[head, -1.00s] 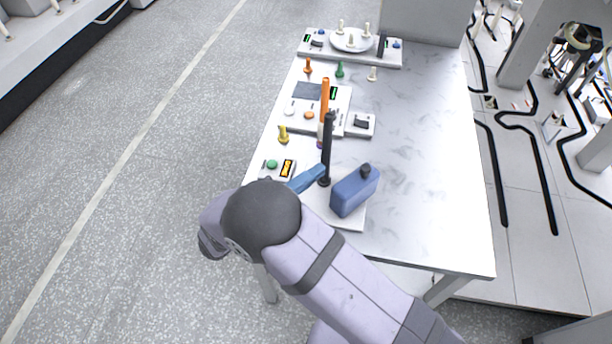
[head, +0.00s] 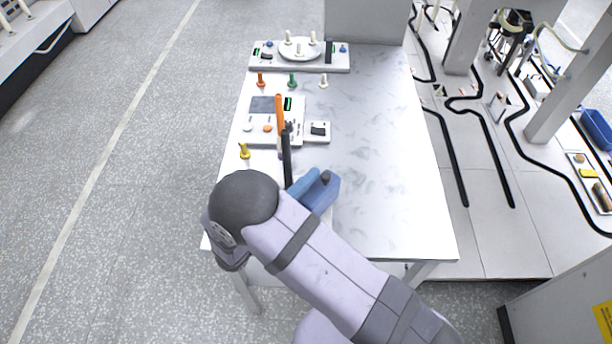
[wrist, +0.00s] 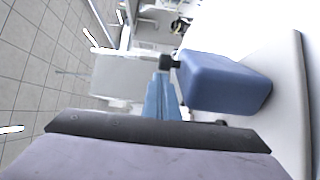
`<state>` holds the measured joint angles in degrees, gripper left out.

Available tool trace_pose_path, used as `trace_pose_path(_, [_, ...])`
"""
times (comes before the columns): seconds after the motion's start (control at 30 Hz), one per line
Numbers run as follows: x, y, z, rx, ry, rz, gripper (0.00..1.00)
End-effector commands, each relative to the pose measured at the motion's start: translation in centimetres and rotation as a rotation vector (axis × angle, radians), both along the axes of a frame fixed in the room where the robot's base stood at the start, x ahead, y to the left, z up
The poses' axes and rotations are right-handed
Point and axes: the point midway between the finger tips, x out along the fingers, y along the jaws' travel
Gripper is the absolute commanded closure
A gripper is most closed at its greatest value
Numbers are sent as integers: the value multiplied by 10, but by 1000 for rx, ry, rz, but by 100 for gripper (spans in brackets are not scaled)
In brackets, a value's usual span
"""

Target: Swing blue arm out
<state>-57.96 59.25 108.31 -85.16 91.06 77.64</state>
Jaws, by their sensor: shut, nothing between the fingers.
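The blue arm (head: 303,182) is a flat bar just right of the black post (head: 287,158) at the front of the table. It slants up to the right, with its upper end overlapping the blue block (head: 326,196) in the head view. In the wrist view the blue arm (wrist: 161,98) stands centrally, beside the blue block (wrist: 222,83). My gripper (wrist: 158,131) shows as a dark edge at the bottom of the wrist view, close in front of the arm; it looks shut and empty. Its fingertips are hidden, and contact cannot be told. My own links hide it in the head view.
A white panel (head: 258,126) and a small box (head: 317,131) lie beyond. A bobbin tray (head: 263,63) is at the back. The table's right side (head: 385,170) is clear.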

Motion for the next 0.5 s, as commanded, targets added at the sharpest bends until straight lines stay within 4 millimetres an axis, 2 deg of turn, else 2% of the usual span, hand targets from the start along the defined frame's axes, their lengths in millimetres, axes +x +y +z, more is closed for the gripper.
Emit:
trace_pose_path(0.27, [1,-1,-3,2,-3,-29,100])
trace_pose_path(0.5, [0,-10,-5,1,0,-113,100])
